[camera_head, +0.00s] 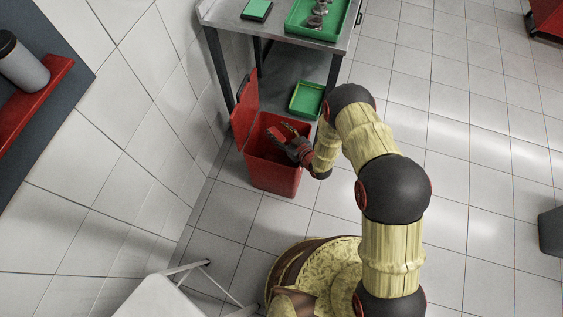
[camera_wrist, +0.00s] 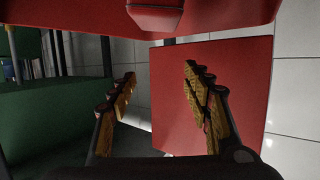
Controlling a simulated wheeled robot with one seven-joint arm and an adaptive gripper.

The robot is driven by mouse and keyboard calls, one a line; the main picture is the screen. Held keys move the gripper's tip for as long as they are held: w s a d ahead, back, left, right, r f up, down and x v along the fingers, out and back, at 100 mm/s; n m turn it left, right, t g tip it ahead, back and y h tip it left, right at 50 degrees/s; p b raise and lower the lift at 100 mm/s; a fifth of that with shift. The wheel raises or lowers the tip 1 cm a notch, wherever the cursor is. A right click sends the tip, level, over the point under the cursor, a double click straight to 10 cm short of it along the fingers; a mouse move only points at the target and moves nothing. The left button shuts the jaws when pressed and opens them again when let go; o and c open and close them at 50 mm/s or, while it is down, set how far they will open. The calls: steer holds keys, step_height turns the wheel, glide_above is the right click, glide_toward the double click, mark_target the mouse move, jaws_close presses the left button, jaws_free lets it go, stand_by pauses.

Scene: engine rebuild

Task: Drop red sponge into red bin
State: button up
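The red bin (camera_head: 272,176) stands on the floor beside the wall, its lid (camera_head: 246,104) tipped up at the back left. My gripper (camera_head: 283,132) is over the bin's opening, tilted toward the left. In the wrist view my gripper (camera_wrist: 160,82) has its two fingers spread apart, with no object visibly held between them. A flat red panel, apparently the lid (camera_wrist: 212,75), fills the view behind the right finger. A brighter red patch shows by the fingers in the head view; I cannot tell whether it is the red sponge or part of the bin.
A metal table (camera_head: 280,31) stands behind the bin, with a green tray (camera_head: 318,18) on top and another green tray (camera_head: 307,98) below. A white chair or stand (camera_head: 165,297) is at the lower left. Tiled floor right of my arm is mostly clear.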

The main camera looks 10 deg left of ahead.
steer(key=shift+o, duration=1.4)
steer(key=v, duration=1.2)
steer(key=shift+f, duration=0.1)
